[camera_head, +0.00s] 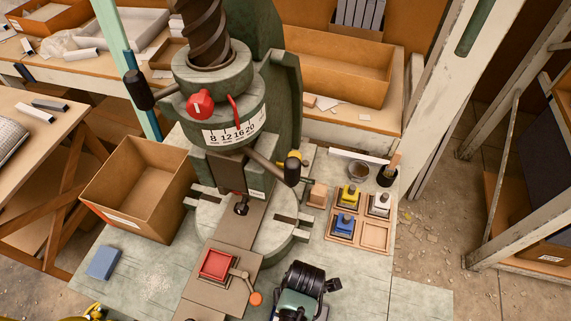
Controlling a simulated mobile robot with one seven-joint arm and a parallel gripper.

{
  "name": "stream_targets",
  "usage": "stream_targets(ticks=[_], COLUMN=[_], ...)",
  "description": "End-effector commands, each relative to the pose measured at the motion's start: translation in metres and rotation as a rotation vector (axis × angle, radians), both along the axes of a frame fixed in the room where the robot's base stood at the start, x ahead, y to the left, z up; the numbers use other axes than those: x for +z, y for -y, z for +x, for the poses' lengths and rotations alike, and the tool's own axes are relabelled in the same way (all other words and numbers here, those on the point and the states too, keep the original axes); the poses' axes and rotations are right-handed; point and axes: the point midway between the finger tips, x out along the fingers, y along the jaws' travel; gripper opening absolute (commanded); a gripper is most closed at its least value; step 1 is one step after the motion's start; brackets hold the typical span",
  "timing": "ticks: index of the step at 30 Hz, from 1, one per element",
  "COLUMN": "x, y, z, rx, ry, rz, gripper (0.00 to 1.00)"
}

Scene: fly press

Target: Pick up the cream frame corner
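The cream frame corner (379,204) sits in the back right compartment of a wooden tray (359,245) on the bench, right of the press. A yellow frame corner (350,195) is in the back left compartment and a blue one (343,224) in the front left. The front right compartment is empty. A dark ribbed part at the bottom edge looks like my gripper (302,290), in front of and left of the tray, clear of the cream corner. Its fingers are hidden, so its opening does not show.
The green fly press (225,110) stands left of the tray, its lever and dark knob reaching right. A red block (216,264) lies on the plate before it. A dark cup (387,176) with a wooden handle stands behind the tray. A cardboard box (140,185) is at left.

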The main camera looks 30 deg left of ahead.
Motion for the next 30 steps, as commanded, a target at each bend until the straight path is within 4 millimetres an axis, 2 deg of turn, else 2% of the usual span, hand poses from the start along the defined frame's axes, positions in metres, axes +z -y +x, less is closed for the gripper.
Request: stream_targets(ticks=[4,20,30], x=[0.0003,0.0005,0.0047], y=[-0.0001,-0.0001,-0.0002], z=[0.0002,-0.0001,0.0001], rx=[0.0,0.0,0.0], ry=[0.0,0.0,0.0], rz=[0.0,0.0,0.0], gripper=[1.0,0.05,0.05])
